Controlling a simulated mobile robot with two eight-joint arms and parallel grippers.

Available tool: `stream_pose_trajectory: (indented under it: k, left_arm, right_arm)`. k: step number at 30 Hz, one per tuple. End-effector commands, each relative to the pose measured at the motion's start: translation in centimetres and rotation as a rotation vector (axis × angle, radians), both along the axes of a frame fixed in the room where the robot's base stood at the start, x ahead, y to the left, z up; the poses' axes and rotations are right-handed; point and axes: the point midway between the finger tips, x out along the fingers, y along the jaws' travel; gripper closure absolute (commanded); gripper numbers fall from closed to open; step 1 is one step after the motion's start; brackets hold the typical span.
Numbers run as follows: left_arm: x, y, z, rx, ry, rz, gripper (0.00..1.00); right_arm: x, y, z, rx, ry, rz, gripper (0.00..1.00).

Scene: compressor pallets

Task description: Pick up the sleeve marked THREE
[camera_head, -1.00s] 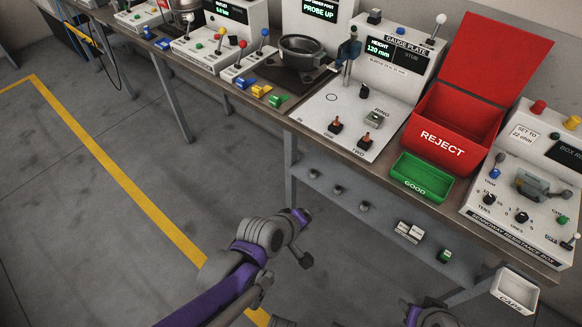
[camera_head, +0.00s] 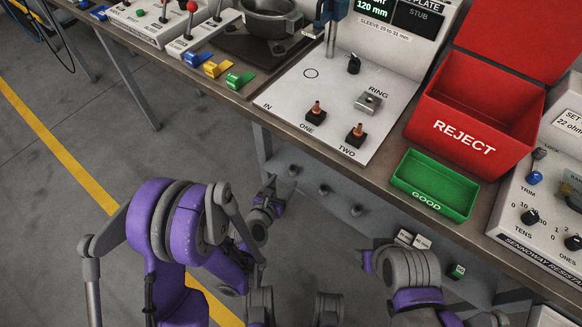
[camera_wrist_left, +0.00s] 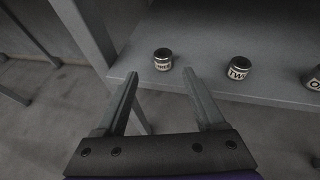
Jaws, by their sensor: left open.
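Several small dark sleeves stand on the grey lower shelf under the bench. The left one in the left wrist view, the sleeve marked THREE (camera_wrist_left: 163,59), has a white label turned partly away; it is the leftmost sleeve in the head view (camera_head: 293,170). The sleeve marked TWO (camera_wrist_left: 237,68) stands to its right, and the sleeve marked ONE (camera_wrist_left: 313,79) is cut off at the right edge. My left gripper (camera_wrist_left: 160,84) is open and empty, its fingers pointing at the shelf, short of the THREE sleeve. My right gripper's fingers are not clear beside my right arm.
A bench leg (camera_wrist_left: 84,30) stands left of the sleeves. The shelf edge (camera_wrist_left: 215,94) runs below them. Above is the bench with the gauge plate (camera_head: 335,110), a green GOOD tray (camera_head: 398,178) and a red REJECT bin (camera_head: 425,115).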

Motion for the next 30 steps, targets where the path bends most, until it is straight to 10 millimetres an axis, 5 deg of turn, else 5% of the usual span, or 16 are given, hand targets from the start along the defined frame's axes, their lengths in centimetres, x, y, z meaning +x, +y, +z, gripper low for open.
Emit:
stream_pose_trajectory:
  k: [18,27,30]
  left_arm:
    - [6.3,-3.1,-2.5,0.003,0.0,-0.002,0.29]
    - [6.7,-3.2,-2.5,0.003,0.0,-0.001,0.29]
    - [6.7,-3.2,-2.5,0.003,0.0,-0.001,0.47]
  right_arm:
    - [0.2,0.0,-1.3,0.0,0.003,0.0,0.5]
    - [0.2,0.0,-1.3,0.0,0.003,0.0,0.5]
    - [0.2,0.0,-1.3,0.0,0.003,0.0,0.5]
